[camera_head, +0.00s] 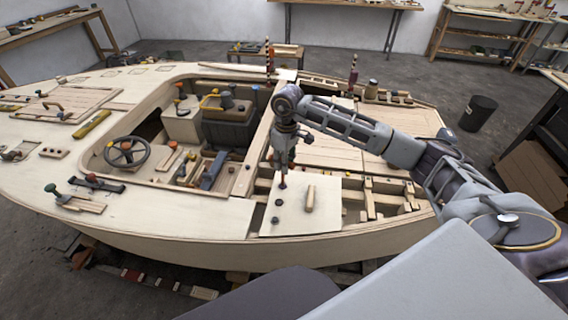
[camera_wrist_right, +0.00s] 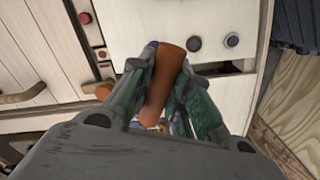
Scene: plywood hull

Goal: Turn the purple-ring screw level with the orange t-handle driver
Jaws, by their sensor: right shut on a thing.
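My right gripper (camera_head: 284,152) is shut on the orange t-handle driver, whose orange-brown handle (camera_wrist_right: 163,85) shows between the fingers in the right wrist view. In the head view the driver's shaft (camera_head: 283,178) points down, with its lower end at the upper left of a pale panel (camera_head: 295,222). Two dark round screw heads, one (camera_wrist_right: 193,43) and another (camera_wrist_right: 232,40), show in the right wrist view. I cannot tell for sure which screw has the purple ring. The driver's tip and whatever lies under it are hidden in the wrist view. My left gripper is not in view.
A wooden grip (camera_head: 310,198) stands on the panel right of the driver. Open framing (camera_head: 375,195) lies to the right. The cockpit with a steering wheel (camera_head: 127,153) is to the left. The hull's near edge (camera_head: 190,240) runs below.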

